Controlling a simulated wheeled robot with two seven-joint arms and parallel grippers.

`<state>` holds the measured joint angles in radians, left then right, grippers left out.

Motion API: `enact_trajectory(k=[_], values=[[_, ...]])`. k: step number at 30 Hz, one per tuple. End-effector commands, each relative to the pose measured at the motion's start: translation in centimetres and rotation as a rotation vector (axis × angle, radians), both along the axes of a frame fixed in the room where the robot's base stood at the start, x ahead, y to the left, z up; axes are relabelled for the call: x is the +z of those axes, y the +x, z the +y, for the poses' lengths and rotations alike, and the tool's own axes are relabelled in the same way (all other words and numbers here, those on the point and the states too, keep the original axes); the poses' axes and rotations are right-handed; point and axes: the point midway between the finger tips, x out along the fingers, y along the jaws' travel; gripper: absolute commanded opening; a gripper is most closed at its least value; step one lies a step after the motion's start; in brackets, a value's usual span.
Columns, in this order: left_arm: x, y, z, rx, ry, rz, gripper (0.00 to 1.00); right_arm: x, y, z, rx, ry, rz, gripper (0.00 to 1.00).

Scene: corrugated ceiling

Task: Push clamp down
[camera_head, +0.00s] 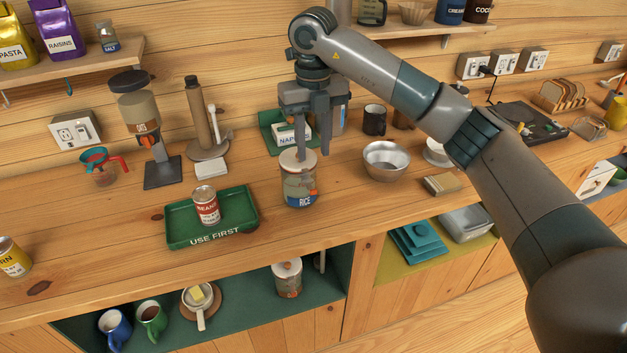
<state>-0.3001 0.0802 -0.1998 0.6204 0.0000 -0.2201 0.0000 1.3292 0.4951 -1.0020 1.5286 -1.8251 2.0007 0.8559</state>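The rice jar (299,190) stands upright on the wooden counter, with a pale round lid on top and a blue RICE label low on its front. I cannot clearly make out its clamp at this size. My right gripper (313,148) reaches down over the jar from above. Its two fingers are apart, with a visible gap and nothing held between them. One finger is over the lid and the other comes down at the lid's right edge; I cannot tell whether either touches. My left gripper is not in view.
A green tray (181,238) holding a beans can (206,206) is left of the jar. A metal bowl (386,160) and a dark mug (374,120) are to the right. Bare counter lies in front of the jar.

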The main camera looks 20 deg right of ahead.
Motion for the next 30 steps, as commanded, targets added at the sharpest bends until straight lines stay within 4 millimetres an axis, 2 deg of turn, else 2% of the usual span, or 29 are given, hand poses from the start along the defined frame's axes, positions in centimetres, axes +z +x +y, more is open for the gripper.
enact_trajectory(k=[1, 12, 18, 24, 30], values=[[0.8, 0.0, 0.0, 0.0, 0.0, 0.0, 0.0, -0.7, -0.1, -0.1, 0.0, -0.001, 0.006, 0.33], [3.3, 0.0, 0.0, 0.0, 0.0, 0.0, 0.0, -7.3, -0.1, 0.0, 0.0, -0.001, 0.005, 0.33], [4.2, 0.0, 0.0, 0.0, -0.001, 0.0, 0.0, -9.9, 0.0, 0.0, -0.001, -0.001, 0.003, 0.33], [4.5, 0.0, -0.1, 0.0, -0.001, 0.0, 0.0, -11.1, 0.0, 0.0, 0.0, -0.002, 0.001, 0.33], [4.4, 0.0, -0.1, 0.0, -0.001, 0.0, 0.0, -11.2, 0.0, 0.0, 0.0, -0.001, 0.001, 0.33]])
